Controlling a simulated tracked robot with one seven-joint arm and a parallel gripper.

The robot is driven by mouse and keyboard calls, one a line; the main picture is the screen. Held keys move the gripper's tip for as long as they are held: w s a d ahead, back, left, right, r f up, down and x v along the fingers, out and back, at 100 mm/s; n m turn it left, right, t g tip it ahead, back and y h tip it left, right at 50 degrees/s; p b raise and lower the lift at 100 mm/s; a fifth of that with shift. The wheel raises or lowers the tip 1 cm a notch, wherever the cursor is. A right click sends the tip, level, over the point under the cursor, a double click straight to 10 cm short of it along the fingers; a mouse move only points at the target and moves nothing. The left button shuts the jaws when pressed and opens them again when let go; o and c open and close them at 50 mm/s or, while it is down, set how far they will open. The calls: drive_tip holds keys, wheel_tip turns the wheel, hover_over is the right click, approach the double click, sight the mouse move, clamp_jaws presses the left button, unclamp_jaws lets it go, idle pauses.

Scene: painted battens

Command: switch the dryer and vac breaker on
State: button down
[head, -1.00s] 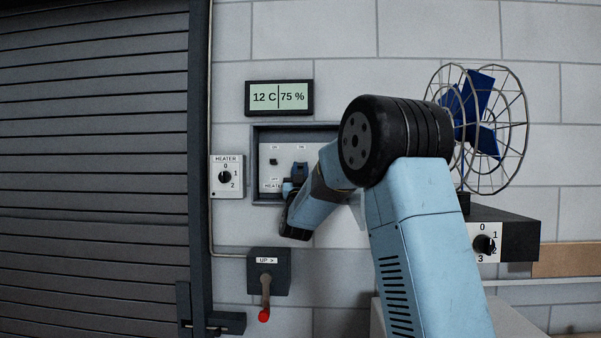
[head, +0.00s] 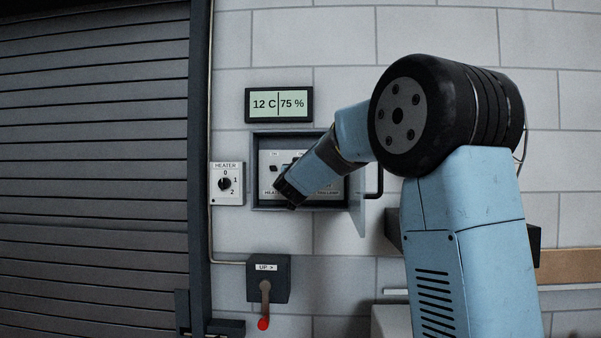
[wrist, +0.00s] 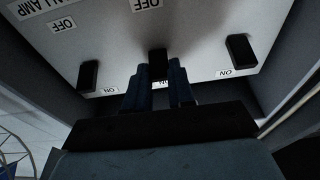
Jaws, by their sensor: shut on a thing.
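The breaker box (head: 256,185) is open on the wall. In the wrist view, which shows the panel (wrist: 195,35) upside down, three dark levers stand in a row: a left one (wrist: 88,77), a middle one (wrist: 158,60) and a right one (wrist: 238,50). ON labels lie below them and OFF labels above the left and middle ones. All three levers appear nearer the ON labels. My gripper (wrist: 158,85) is shut on the middle lever, one finger at each side. The middle lever's name label is not visible. In the head view my gripper (head: 290,192) covers much of the panel.
The box's open door (head: 358,210) hangs at its right. A heater dial (head: 225,184) is at its left, a display (head: 279,104) above, and an UP lever switch (head: 267,280) below. A roller shutter (head: 95,170) fills the left. My arm hides most of the fan.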

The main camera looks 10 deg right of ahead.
drive_tip(key=shift+r, duration=0.2)
idle(0.4)
drive_tip(key=c, duration=1)
unclamp_jaws()
drive_tip(key=shift+o, duration=0.2)
drive_tip(key=v, duration=1.3)
drive_tip(key=shift+s+a, duration=0.15)
drive_tip(key=shift+s, duration=0.15)
